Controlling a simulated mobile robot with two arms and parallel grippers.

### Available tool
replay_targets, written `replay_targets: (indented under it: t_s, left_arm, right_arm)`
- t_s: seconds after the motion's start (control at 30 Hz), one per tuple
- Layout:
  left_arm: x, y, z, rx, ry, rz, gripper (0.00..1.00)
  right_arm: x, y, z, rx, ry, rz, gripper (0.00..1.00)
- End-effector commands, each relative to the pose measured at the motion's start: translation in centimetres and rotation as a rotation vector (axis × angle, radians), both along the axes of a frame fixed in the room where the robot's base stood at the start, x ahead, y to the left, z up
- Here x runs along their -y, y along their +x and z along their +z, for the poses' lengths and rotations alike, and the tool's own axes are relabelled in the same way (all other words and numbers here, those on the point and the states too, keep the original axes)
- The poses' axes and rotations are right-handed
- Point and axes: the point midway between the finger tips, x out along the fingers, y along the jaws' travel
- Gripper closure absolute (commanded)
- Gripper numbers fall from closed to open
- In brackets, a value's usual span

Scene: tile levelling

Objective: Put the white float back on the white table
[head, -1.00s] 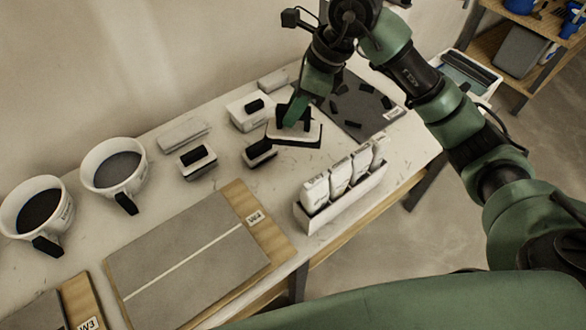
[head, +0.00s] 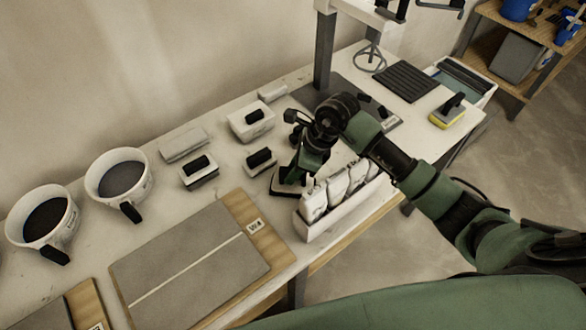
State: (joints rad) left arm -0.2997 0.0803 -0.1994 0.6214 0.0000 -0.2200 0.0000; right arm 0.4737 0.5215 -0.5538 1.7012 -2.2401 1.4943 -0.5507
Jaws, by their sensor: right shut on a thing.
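My right gripper (head: 296,168) is shut on the white float (head: 281,184), low at the front part of the white table (head: 228,164). The float has a dark underside and is largely hidden by the gripper. I cannot tell whether it touches the tabletop. It is close to the left end of the white rack of packets (head: 330,216). Two similar floats with black handles, one at the left (head: 199,174) and one nearer the gripper (head: 261,162), stand on the table. My left gripper is not in view.
A white box-like block with a black handle (head: 250,122) and a pale block (head: 184,145) stand farther back. Two buckets (head: 118,176) are at left, a grey panel (head: 188,262) in front. A yellow-based float (head: 447,111) lies at right, near a ribbed mat (head: 405,81).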

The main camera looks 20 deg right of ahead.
Motion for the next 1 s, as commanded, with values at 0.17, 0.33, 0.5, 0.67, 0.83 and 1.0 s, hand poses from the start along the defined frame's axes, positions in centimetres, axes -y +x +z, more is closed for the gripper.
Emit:
replay_targets:
  t_s: [0.17, 0.33, 0.5, 0.67, 0.83, 1.0]
  left_arm:
    - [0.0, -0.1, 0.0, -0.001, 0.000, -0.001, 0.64]
    - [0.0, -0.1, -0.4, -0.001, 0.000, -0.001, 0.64]
    - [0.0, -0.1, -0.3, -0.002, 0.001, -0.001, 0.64]
    - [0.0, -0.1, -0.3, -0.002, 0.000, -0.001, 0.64]
    - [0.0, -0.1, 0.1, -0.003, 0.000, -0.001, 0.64]
    - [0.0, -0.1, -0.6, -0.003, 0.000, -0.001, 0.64]
  right_arm:
    - [0.0, 0.1, 0.0, 0.003, 0.001, 0.000, 1.00]
    - [0.0, 0.1, -0.4, 0.003, 0.000, 0.000, 1.00]
    - [0.0, 0.0, -0.3, 0.001, 0.001, 0.000, 0.57]
    - [0.0, 0.0, -0.3, 0.001, 0.001, 0.000, 0.57]
    - [0.1, 0.0, 0.2, 0.003, 0.001, -0.001, 0.57]
    - [1.2, -0.3, 2.6, 0.008, -0.003, 0.000, 0.57]
